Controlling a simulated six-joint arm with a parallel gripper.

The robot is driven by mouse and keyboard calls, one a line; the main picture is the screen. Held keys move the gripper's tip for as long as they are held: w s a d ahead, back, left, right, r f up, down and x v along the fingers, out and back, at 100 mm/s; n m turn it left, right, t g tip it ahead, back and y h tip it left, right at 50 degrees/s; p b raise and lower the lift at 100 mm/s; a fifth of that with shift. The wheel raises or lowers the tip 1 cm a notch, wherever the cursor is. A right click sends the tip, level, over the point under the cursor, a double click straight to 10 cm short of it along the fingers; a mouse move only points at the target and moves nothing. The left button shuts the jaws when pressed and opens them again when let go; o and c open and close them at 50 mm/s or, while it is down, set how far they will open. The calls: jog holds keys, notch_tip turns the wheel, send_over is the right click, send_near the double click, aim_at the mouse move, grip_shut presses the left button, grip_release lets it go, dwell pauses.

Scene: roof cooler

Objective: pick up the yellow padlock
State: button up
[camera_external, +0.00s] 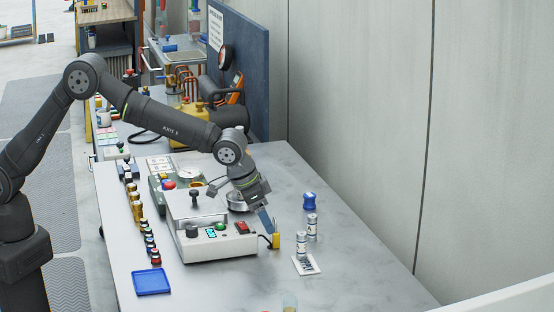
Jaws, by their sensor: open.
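A small yellow object that looks like the yellow padlock (276,241) stands on the grey worktop, just right of the white instrument box's front corner. My gripper (268,226) reaches down from the upper left, and its blue fingertips are right at the top of the padlock. The jaws are open. The view is too small to tell whether the fingers touch the padlock or straddle it.
The white instrument box (220,246) stands close on the left. Silver canisters (301,245) and a blue-capped jar (309,201) stand to the right. A blue tray (151,281) lies at the front left. The worktop's right front is mostly clear.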

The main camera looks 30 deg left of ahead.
jog(key=shift+x, duration=2.8)
jog(key=c, duration=1.1)
jog(key=shift+r, duration=0.15)
